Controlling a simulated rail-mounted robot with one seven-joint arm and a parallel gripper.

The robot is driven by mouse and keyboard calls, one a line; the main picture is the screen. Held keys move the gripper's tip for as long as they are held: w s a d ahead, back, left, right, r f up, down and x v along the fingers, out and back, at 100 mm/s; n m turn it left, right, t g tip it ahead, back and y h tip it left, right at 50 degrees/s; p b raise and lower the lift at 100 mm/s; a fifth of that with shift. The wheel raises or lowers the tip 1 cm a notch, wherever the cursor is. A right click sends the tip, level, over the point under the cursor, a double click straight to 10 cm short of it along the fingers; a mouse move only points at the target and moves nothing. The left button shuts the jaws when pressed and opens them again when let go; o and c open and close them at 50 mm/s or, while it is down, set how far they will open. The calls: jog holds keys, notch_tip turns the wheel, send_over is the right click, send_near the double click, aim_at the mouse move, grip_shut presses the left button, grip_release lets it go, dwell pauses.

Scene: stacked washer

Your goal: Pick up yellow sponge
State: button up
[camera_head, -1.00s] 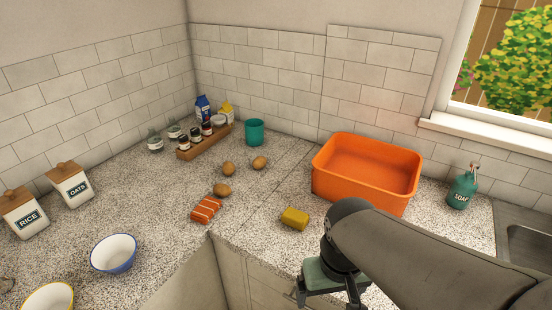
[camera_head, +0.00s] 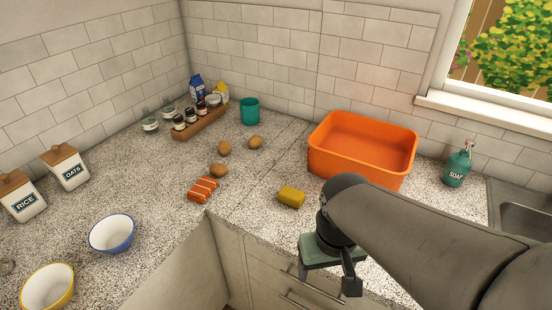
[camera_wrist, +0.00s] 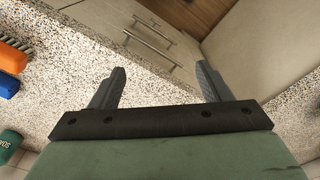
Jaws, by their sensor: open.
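The yellow sponge (camera_head: 291,196) lies flat on the speckled counter near its front edge, left of my arm and in front of the orange tub. My gripper (camera_head: 327,277) is to the right of the sponge and nearer the camera, by the counter's front edge, apart from it. In the wrist view my gripper (camera_wrist: 160,82) has its two fingers spread wide with nothing between them. The sponge does not show in the wrist view.
The orange tub (camera_head: 361,150) stands behind the sponge. Eggs (camera_head: 219,171) and an orange-red striped piece (camera_head: 202,190) lie left of it. A soap bottle (camera_head: 457,167) stands at right by the sink (camera_head: 520,215). Drawer handles (camera_wrist: 155,43) project below the counter.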

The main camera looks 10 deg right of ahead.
jog(key=w+r+m+b, duration=0.1)
jog(key=w+r+m, duration=0.2)
jog(key=w+m, duration=0.5)
jog(key=w+r+m+b, duration=0.2)
jog(key=w+m, duration=0.3)
jog(key=w, duration=0.4)
jog(key=m, duration=1.3)
send_over(292, 193)
jog(key=shift+g, duration=0.4)
jog(key=f, duration=1.1)
jog(key=shift+w+a+b, duration=0.2)
jog(key=shift+a+b, duration=0.1)
jog(key=shift+s+d+f+p, duration=0.15)
jog(key=shift+f+p, duration=0.2)
jog(key=shift+f, duration=1.05)
jog(key=shift+d+f+p, duration=0.1)
jog(key=shift+f+p, duration=0.25)
jog(key=shift+f, duration=1)
jog(key=c, duration=1.1)
jog(key=shift+r, duration=0.15)
